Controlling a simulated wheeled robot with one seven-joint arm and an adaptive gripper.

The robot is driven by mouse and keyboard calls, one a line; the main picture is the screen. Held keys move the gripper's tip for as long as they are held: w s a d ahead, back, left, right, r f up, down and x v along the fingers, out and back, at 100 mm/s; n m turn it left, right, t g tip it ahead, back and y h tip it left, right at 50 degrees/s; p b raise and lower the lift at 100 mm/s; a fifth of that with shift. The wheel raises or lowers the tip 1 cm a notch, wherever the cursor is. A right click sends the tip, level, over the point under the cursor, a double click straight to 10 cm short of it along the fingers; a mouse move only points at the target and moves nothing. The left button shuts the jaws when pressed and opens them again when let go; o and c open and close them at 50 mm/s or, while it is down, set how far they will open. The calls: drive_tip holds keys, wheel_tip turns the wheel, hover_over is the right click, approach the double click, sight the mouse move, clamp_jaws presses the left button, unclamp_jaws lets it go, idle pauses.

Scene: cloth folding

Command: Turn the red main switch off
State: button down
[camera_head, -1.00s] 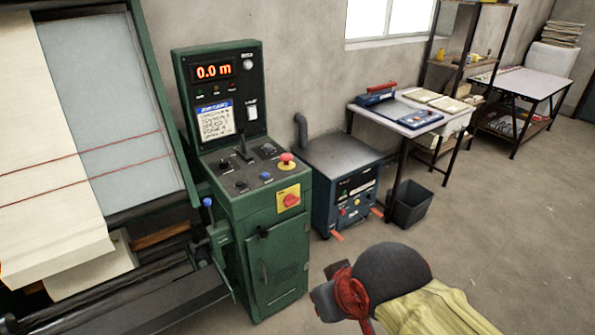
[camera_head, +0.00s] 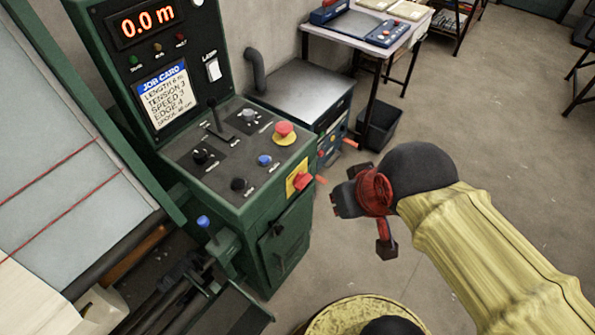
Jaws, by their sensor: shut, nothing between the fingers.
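The red main switch (camera_head: 303,181) is a red rotary handle on a yellow plate, on the right side face of the green machine console (camera_head: 225,205). A separate red mushroom button (camera_head: 283,129) with a yellow collar stands on the console top. My gripper (camera_head: 337,203), dark with red parts at the end of my yellow-sleeved arm, is right of the switch and slightly lower in the picture. It appears apart from the switch. It is shut and empty. Its fingertips show only small and partly turned away.
The console top carries knobs, a blue button and a lever (camera_head: 215,115). A display (camera_head: 146,22) reads 0.0 m above a job card (camera_head: 164,95). A grey-topped blue unit (camera_head: 305,92) stands behind, with a table (camera_head: 350,25) and dark bin (camera_head: 380,125).

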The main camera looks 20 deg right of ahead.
drive_tip(key=w+r+m+g+p, duration=0.1)
drive_tip(key=w+r+m+p, duration=0.15)
drive_tip(key=w+p, duration=0.3)
drive_tip(key=m+g+p, duration=0.5)
drive_tip(key=m+p, duration=0.3)
drive_tip(key=p, duration=0.5)
hover_over(301, 185)
wheel_tip(301, 185, down, 10)
drive_tip(key=shift+r, duration=0.25)
wheel_tip(301, 185, down, 14)
drive_tip(key=shift+b, duration=0.9)
